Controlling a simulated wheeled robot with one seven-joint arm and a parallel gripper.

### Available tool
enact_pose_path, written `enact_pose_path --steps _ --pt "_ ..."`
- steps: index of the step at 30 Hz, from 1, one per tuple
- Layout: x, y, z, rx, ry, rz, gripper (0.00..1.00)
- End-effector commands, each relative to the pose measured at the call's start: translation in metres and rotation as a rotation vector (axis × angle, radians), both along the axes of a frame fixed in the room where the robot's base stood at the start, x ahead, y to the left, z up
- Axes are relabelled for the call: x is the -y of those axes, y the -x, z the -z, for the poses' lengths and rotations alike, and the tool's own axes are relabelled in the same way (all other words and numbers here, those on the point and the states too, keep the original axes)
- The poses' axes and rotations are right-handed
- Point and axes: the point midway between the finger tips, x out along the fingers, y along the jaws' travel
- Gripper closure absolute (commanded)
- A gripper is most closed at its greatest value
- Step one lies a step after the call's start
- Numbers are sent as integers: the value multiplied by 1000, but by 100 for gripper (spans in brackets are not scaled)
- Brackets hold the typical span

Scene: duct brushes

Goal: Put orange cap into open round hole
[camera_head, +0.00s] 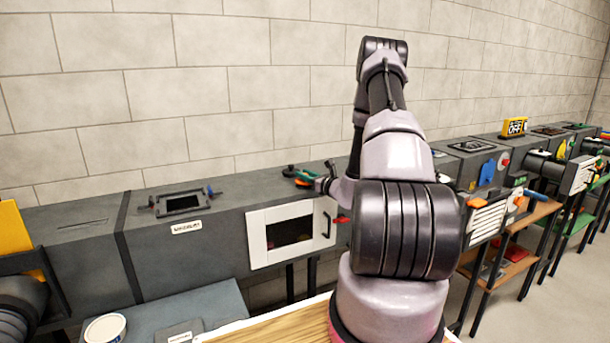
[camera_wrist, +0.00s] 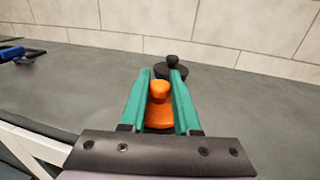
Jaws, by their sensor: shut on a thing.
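The orange cap (camera_wrist: 160,113), with a rounded knob on a wider base, sits between the green fingers of my gripper (camera_wrist: 160,77) in the wrist view. My gripper is shut on it. In the head view my gripper (camera_head: 303,177) is small, over the top of the grey duct (camera_head: 235,203), and a bit of orange shows at it. A black knobbed cap (camera_wrist: 172,66) stands on the duct top just beyond my fingertips. No open round hole can be made out; the cap and fingers hide part of the surface.
A white-framed window (camera_head: 258,240) is in the duct's front. A brick wall (camera_head: 180,90) rises behind.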

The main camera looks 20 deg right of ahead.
Motion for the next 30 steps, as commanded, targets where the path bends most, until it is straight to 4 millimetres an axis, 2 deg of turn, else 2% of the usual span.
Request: enact_pose_path --steps 8,9,11,12,23,26,30 --pt "0 0 0 0 0 0 100" --pt "0 0 0 0 0 0 62" --pt "0 0 0 0 0 0 39" --pt "0 0 0 0 0 0 35" --pt "1 5 0 -1 0 1 35" --pt "5 16 0 -2 0 3 35" --pt "12 44 1 -3 -1 4 35"
